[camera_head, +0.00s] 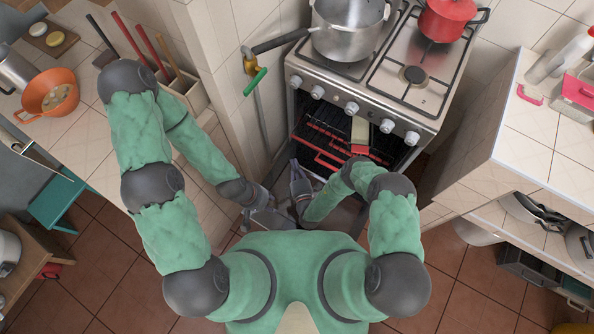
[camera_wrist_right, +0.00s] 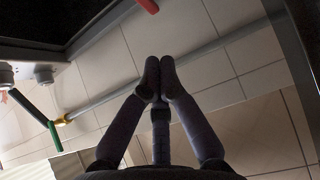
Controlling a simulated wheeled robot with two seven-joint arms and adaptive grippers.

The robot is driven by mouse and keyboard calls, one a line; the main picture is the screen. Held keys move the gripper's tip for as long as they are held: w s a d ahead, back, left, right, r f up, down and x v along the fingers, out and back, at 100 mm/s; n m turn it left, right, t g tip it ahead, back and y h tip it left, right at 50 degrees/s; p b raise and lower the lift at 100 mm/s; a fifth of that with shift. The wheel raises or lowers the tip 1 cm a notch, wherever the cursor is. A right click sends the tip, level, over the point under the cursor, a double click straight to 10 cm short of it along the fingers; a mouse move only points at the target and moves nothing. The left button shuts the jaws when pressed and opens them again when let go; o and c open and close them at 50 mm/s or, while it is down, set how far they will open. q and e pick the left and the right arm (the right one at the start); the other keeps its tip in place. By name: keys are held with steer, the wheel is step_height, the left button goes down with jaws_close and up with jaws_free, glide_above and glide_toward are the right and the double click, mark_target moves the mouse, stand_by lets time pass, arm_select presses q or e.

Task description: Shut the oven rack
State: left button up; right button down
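The oven rack (camera_head: 322,161) is a dark wire rack with a red front bar, slid partly out of the open oven (camera_head: 345,125) under the hob. A short red bar end (camera_wrist_right: 148,5), likely part of the rack, shows at the top of the right wrist view. My right gripper (camera_head: 297,182) is just left of the rack's front. In the right wrist view its fingertips (camera_wrist_right: 159,78) meet with nothing visible between them. My left gripper (camera_head: 264,217) is lower and further left, away from the rack; its fingers are too unclear to judge.
A pot (camera_head: 345,30) and a red pan (camera_head: 445,18) stand on the hob. A pipe with a green-handled valve (camera_head: 255,82) runs down the wall left of the oven. Cabinets flank both sides. Tiled floor (camera_head: 455,270) is free at the lower right.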

steer(key=shift+w+d+b, duration=0.25)
steer(key=shift+w+b, duration=0.2)
steer(key=shift+w, duration=1.6)
steer(key=shift+w+d+b, duration=0.2)
steer(key=shift+w+b, duration=0.2)
steer(key=shift+w, duration=1.6)
steer(key=shift+d, duration=0.15)
